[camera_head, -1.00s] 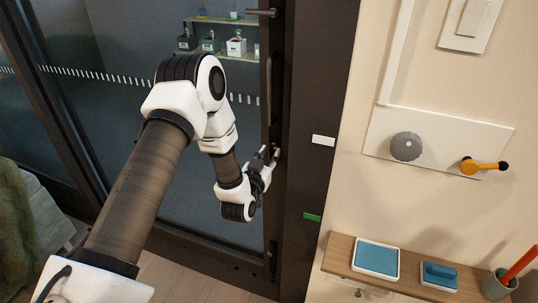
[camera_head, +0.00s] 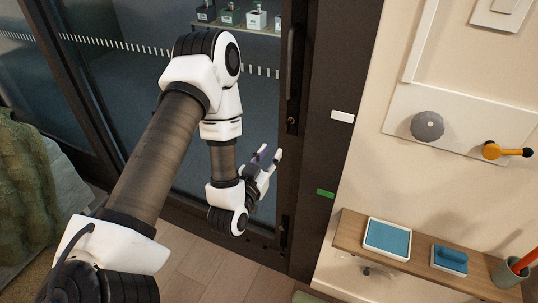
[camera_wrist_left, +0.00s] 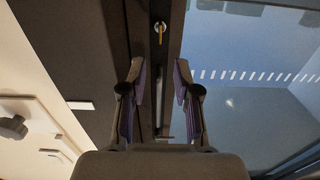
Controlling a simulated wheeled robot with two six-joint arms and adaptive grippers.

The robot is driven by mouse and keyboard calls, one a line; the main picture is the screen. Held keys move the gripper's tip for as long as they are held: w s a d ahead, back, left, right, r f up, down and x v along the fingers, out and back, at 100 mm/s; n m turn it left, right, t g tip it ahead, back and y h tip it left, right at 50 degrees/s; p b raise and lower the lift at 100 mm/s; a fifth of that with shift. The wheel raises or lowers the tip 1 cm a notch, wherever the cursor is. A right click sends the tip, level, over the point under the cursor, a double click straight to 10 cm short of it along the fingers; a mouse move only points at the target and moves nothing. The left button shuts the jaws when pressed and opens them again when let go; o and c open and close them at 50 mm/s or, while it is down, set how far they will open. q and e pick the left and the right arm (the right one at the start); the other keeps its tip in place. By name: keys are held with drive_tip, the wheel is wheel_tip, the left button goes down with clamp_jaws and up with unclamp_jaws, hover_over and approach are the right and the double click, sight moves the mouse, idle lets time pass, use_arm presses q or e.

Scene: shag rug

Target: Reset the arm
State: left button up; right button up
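My left gripper (camera_head: 270,155) is at the end of the left arm, in front of the glass door (camera_head: 150,75) and left of its dark frame (camera_head: 332,70). In the left wrist view the left gripper (camera_wrist_left: 160,68) has its two fingers spread, with nothing between them. A lock with a small yellow key-like piece (camera_wrist_left: 161,33) is beyond the fingertips, apart from them. The lock (camera_head: 291,120) also shows in the head view, below a dark vertical door handle (camera_head: 293,65). My right gripper is not in view.
On the right wall are a grey knob (camera_head: 427,126) and a yellow lever (camera_head: 492,151). A green cloth (camera_head: 25,180) is at the left.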

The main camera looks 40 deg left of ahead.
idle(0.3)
use_arm(q)
drive_tip(key=s+d+f+m+g+h+p, duration=0.2)
drive_tip(key=s+d+f+g, duration=0.25)
drive_tip(key=f, duration=0.25)
drive_tip(key=s+d+f+m+g+h+p, duration=0.2)
drive_tip(key=s+d+f+g, duration=0.2)
drive_tip(key=d+f, duration=0.25)
drive_tip(key=s+f+n+g, duration=0.1)
drive_tip(key=s+f+g, duration=0.2)
drive_tip(key=s, duration=0.5)
drive_tip(key=s+f+g, duration=0.4)
drive_tip(key=s+g, duration=0.2)
drive_tip(key=s, duration=0.2)
drive_tip(key=shift+s+n, duration=0.35)
drive_tip(key=shift+n, duration=0.05)
drive_tip(key=shift+f, duration=0.1)
